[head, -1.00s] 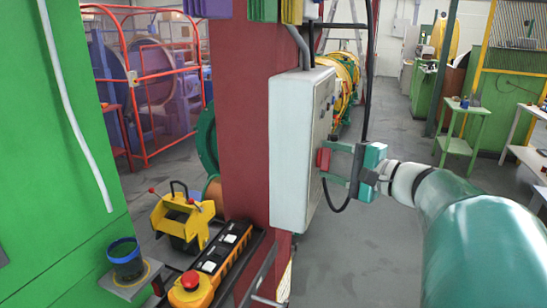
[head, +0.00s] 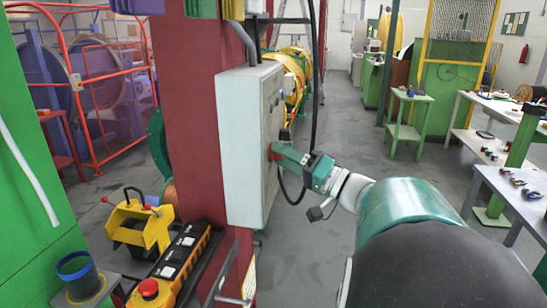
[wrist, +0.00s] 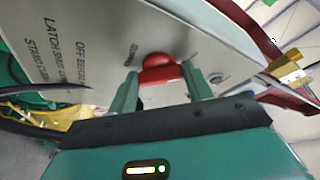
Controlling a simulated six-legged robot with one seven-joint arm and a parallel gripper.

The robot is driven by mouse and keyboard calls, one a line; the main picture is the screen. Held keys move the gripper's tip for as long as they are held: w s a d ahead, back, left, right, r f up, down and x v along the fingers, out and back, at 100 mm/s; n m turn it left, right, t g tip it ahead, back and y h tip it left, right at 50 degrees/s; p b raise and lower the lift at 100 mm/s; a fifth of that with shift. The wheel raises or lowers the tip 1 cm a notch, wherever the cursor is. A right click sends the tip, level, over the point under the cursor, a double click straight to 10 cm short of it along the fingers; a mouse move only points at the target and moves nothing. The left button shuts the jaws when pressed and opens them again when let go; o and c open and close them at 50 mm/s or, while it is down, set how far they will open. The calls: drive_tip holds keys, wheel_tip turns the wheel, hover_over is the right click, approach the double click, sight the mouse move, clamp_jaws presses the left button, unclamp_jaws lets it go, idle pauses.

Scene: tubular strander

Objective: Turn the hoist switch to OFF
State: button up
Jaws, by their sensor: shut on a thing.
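The hoist switch is a red handle (wrist: 160,72) on the front face of a white cabinet (head: 240,150), which is fixed to a dark red column. In the wrist view the handle sits between the two green fingers of my gripper (wrist: 160,78). My gripper is shut on it. In the head view my gripper (head: 281,151) reaches the cabinet face from the right, and only a little red shows at its tips. The fingers partly hide the handle, and I cannot read its exact angle. Printed text on the panel shows beside it in the wrist view.
A dark cable (head: 314,80) hangs in front of the cabinet and loops down near my gripper. A yellow-orange control box with a red button (head: 149,288) is at lower left. A green panel (head: 30,200) stands at far left. The floor right of the cabinet is open.

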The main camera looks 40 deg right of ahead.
drive_tip(key=shift+n, duration=0.7)
drive_tip(key=o, duration=1)
drive_tip(key=shift+y, duration=0.4)
drive_tip(key=v, duration=1.3)
drive_tip(key=shift+s+d+f, duration=0.1)
drive_tip(key=shift+s+f, duration=0.05)
drive_tip(key=shift+s, duration=0.2)
